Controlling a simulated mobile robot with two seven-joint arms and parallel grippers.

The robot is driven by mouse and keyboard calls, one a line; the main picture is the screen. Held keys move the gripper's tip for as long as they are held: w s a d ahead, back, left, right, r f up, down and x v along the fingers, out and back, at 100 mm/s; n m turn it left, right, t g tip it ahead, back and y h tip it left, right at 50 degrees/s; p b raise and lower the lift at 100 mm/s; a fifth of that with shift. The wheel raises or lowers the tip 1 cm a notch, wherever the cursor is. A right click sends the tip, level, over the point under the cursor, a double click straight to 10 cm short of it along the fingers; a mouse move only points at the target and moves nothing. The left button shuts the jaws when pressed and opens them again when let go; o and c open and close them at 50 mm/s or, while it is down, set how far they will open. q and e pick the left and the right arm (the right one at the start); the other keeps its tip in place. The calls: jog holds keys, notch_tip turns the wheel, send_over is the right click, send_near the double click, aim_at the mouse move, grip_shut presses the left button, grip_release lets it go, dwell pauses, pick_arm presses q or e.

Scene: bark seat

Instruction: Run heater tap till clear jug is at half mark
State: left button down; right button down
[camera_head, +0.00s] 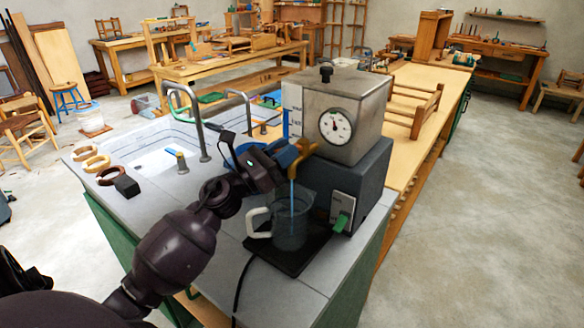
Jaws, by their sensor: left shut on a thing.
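The heater (358,145) is a grey metal box with a round dial, standing on the counter. Its brass tap (305,147) sticks out at the front left. My left gripper (290,157) is shut on the tap's handle, and its fingers partly hide it. A thin blue stream of water (292,190) falls from the tap into the clear jug (290,228). The jug stands upright below the tap on a dark tray (290,258), its pale handle to the left. The water level and the half mark are too small to read. My right gripper is not in view.
A sink (160,152) with curved metal taps lies left of the heater. A few curved pieces and a dark block (126,186) sit on the counter's left. A black cable crosses the counter's front.

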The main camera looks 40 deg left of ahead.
pick_arm(q)
jog(key=h, duration=0.1)
jog(key=m+g+h+b, duration=0.1)
jog(key=f+b, duration=0.1)
jog(key=shift+w+a+m+h, duration=0.25)
jog(key=shift+a+m+h, duration=0.05)
jog(key=shift+a+h, duration=0.1)
jog(key=m+g+h+b, duration=0.2)
jog(key=h, duration=0.1)
jog(key=a+m+g+h+b, duration=0.1)
jog(key=g+h+b, duration=0.1)
jog(key=shift+w+r, duration=0.4)
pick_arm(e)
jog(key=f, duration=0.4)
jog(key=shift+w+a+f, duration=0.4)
pick_arm(q)
jog(key=shift+r, duration=0.1)
jog(key=c, duration=1)
grip_release()
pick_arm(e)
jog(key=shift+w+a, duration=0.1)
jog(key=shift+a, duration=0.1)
pick_arm(q)
jog(key=shift+o, duration=0.2)
